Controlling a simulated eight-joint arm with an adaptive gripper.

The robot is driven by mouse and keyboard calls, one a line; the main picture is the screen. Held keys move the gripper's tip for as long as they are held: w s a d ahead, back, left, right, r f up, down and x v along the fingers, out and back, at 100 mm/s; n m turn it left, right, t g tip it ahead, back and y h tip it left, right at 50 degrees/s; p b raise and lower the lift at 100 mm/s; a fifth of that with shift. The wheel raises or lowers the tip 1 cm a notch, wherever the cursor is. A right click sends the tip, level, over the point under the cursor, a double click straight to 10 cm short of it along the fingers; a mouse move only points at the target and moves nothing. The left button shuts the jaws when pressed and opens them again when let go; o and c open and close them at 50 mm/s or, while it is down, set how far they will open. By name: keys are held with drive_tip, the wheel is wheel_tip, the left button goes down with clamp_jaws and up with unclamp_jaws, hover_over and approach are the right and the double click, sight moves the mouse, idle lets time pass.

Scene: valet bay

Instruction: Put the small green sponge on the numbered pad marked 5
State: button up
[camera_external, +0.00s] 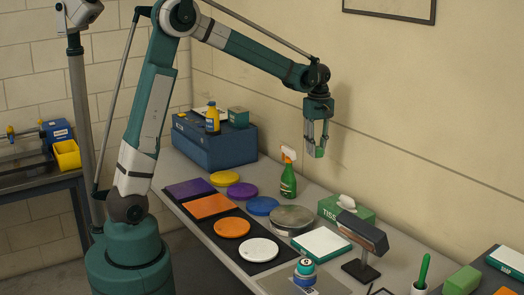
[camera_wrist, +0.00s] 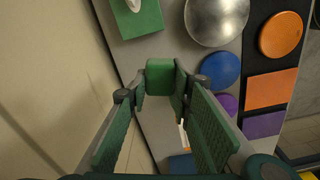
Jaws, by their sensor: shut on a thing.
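My gripper (camera_external: 318,143) is raised above the back of the table, near the wall, fingers pointing down. It is shut on a small green block, which looks like the small green sponge (camera_external: 319,152). In the wrist view the sponge (camera_wrist: 160,76) sits between the fingertips (camera_wrist: 161,90), clear of the table. Flat pads lie on the table: an orange square (camera_external: 210,206), a purple square (camera_external: 190,188), an orange disc (camera_external: 232,228), a white disc (camera_external: 259,250), and yellow (camera_external: 224,179), purple (camera_external: 242,190) and blue (camera_external: 263,206) discs. I cannot read a 5 on any.
A green spray bottle (camera_external: 288,178) stands below my gripper. A round metal tin (camera_external: 292,217), green tissue box (camera_external: 345,209), white-topped pad (camera_external: 321,244) and dark lamp-like stand (camera_external: 362,235) are to the right. A blue case (camera_external: 215,148) stands at the far end.

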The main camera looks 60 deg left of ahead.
drive_tip(key=s+d+m+p, duration=0.1)
drive_tip(key=s+d+m, duration=0.4)
drive_tip(key=d, duration=0.8)
drive_tip(key=m+p, duration=0.3)
drive_tip(key=m, duration=0.7)
hover_over(308, 261)
wheel_tip(308, 261, down, 2)
drive_tip(key=shift+s+f, duration=0.1)
drive_tip(key=shift+f, duration=1.55)
drive_tip(key=shift+f, duration=0.1)
drive_tip(key=shift+f, duration=2.8)
drive_tip(key=shift+f, duration=0.1)
drive_tip(key=shift+f, duration=2)
